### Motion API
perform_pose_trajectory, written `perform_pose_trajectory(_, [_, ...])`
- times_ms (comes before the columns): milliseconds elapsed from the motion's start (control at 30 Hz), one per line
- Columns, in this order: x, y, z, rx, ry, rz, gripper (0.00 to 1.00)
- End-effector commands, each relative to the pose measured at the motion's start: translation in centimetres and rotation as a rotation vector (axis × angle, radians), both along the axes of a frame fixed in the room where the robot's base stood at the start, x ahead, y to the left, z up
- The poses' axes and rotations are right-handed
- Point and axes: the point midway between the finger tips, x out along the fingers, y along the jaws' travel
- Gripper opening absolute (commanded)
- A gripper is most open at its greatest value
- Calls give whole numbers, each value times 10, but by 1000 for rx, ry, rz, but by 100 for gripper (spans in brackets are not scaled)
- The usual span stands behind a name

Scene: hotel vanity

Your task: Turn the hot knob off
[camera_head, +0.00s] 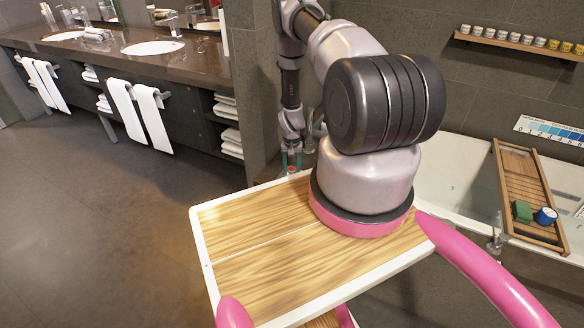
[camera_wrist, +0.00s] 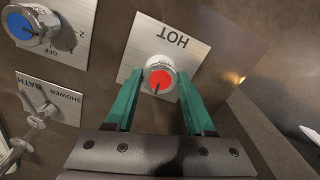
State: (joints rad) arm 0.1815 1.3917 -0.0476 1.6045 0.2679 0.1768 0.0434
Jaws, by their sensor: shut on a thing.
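The hot knob (camera_wrist: 160,78) is a round silver knob with a red face, upper middle of the wrist view. It sits on a silver plate (camera_wrist: 146,38) whose word HOT appears upside down. The dark mark on the red face points down in the picture, slightly left. My gripper (camera_wrist: 160,73) has its two teal fingers on either side of the knob, shut on it. In the head view, my gripper (camera_head: 291,163) is small and far off by the wall end beside the tub; the knob cannot be made out there.
A blue knob (camera_wrist: 25,26) and a BATH/SHOWER lever (camera_wrist: 42,108) are on the same wall, left of the hot knob. The bathtub (camera_head: 450,170) with a wooden caddy (camera_head: 522,185) is at right. The vanity (camera_head: 120,58) is at left, with open floor before it.

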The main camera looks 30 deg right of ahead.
Motion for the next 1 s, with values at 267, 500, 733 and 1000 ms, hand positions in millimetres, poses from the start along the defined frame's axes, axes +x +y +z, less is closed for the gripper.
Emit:
perform_pose_trajectory(267, [1, -1, 0, -2, -2, -98, 0])
perform_pose_trajectory(500, [1, -1, 0, -2, -2, -122, 0])
perform_pose_trajectory(733, [1, -1, 0, -2, -2, -123, 0])
perform_pose_trajectory(1000, [1, 0, 0, -1, -2, -122, 84])
